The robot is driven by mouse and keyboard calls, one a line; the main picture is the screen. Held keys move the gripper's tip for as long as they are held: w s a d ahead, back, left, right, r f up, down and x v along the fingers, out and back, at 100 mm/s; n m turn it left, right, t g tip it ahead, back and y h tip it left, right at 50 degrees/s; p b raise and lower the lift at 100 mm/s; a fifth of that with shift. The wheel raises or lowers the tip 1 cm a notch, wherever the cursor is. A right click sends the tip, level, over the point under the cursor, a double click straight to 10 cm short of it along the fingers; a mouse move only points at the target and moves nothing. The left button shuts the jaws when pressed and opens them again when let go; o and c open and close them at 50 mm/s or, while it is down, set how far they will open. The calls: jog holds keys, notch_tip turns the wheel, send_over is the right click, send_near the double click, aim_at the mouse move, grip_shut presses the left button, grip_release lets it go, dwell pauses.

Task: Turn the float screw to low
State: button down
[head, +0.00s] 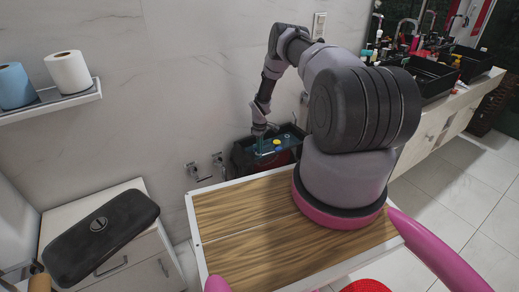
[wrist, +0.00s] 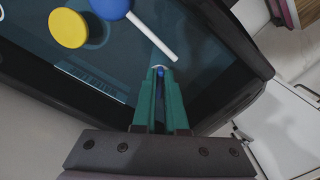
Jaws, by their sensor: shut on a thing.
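The open dark tank (head: 243,162) stands against the wall beyond the wooden top in the head view; its rim and wall fill much of the wrist view (wrist: 245,45). My gripper (head: 259,147) reaches down into it from above. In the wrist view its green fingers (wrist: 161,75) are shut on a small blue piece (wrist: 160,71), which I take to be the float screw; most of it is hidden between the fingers. Its low or high setting cannot be read. A yellow disc (wrist: 68,28) and a blue disc (wrist: 109,7) with a white rod (wrist: 153,38) lie just beyond the fingertips.
The tank's walls are close around my fingers. Wall valves (head: 205,168) are left of the tank. A dark slab with a round button (head: 125,215) lies on a white cabinet (head: 150,262). A shelf with two paper rolls (head: 68,72) is at upper left; black sinks (head: 430,75) stand at right.

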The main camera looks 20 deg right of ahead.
jog(key=n, duration=0.5)
jog(key=shift+w+d+n, duration=0.15)
jog(key=shift+w+n, duration=0.05)
jog(key=shift+n, duration=0.1)
jog(key=n, duration=0.6)
jog(key=shift+w, duration=0.25)
jog(key=c, duration=1)
grip_release()
jog(key=shift+o, duration=0.2)
notch_tip(320, 180, up, 11)
